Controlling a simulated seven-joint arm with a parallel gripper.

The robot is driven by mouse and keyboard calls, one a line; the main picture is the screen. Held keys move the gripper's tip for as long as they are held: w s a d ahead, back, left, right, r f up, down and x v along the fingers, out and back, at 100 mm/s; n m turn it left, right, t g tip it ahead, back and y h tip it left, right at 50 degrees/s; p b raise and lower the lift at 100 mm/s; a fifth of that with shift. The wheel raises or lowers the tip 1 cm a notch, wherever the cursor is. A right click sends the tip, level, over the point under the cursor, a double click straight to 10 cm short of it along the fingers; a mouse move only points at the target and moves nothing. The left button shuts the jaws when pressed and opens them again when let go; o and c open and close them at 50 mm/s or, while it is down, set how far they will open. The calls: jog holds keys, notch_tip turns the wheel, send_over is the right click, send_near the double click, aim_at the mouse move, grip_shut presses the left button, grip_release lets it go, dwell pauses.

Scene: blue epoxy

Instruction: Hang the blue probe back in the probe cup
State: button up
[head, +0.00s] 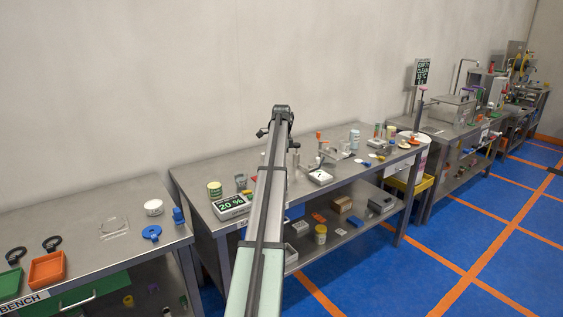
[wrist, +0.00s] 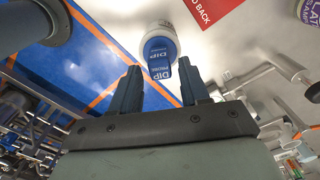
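In the wrist view, a blue piece (wrist: 160,70) lettered "DIP" lies beyond my fingertips, between them in the picture. It appears to be the blue probe or its label. It overlaps a round white cup-like item (wrist: 144,28), and I cannot tell whether it is inside it or in front of it. My gripper (wrist: 160,64) is open, with a visible gap on both sides of the blue piece and nothing held. In the head view my gripper (head: 281,110) is at the far end of my raised arm, in front of the wall; the probe and cup cannot be made out there.
A red sign (wrist: 207,10) reading "BACK" lies beside the white item. Clamps and metal rods (wrist: 275,75) crowd the right of the wrist view. The middle bench (head: 205,185) carries a "20 %" display (head: 231,206), jars and small stands. Blue floor (head: 450,220) is open at right.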

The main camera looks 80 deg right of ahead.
jog(key=shift+o, duration=0.8)
jog(key=shift+r, duration=0.1)
jog(key=shift+r, duration=2.4)
